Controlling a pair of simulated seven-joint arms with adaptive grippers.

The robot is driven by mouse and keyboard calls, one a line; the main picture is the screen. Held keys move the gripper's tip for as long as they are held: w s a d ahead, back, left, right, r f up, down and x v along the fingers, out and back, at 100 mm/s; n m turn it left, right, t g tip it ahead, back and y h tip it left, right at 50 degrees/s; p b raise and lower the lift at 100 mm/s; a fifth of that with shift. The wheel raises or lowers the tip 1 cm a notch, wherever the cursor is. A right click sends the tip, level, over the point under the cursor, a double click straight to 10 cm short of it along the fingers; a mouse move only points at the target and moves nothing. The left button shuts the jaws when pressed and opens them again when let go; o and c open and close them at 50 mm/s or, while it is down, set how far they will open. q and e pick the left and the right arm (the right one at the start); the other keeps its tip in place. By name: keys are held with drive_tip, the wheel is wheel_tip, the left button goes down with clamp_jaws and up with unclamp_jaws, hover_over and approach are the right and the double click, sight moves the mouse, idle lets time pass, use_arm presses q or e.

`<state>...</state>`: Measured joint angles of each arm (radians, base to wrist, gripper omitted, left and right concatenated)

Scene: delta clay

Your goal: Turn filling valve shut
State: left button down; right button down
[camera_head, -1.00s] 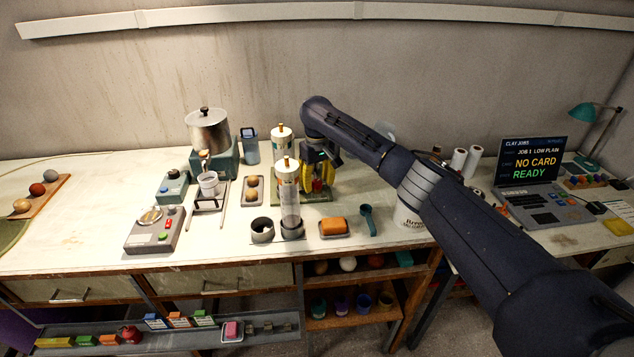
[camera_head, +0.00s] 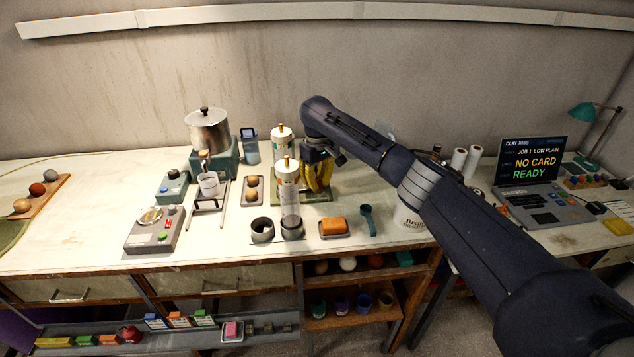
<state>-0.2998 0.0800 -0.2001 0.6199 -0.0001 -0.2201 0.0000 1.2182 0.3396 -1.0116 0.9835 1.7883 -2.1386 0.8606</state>
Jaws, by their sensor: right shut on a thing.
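My right gripper (camera_head: 319,188), with yellow fingers, points down over a green-based device (camera_head: 310,197) at the back middle of the bench. Its fingers are shut on a small part of that device, which they mostly hide; a red part showed there a second ago. A silver lidded pot (camera_head: 208,131) stands on a green stand to the left, with a small spout fitting (camera_head: 204,160) on its front above a white cup (camera_head: 209,184). I cannot tell for sure which part is the filling valve. My left gripper is out of view.
Two white capped cylinders, one at the back (camera_head: 281,143) and one in front (camera_head: 288,185), stand just left of my right gripper. A laptop (camera_head: 530,180) is at the right.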

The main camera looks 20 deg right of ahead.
drive_tip(key=n, duration=0.4)
drive_tip(key=shift+n, duration=0.3)
drive_tip(key=n, duration=0.3)
drive_tip(key=shift+n, duration=0.3)
drive_tip(key=n, duration=0.4)
drive_tip(key=shift+n, duration=2.1)
drive_tip(key=c, duration=1.1)
unclamp_jaws()
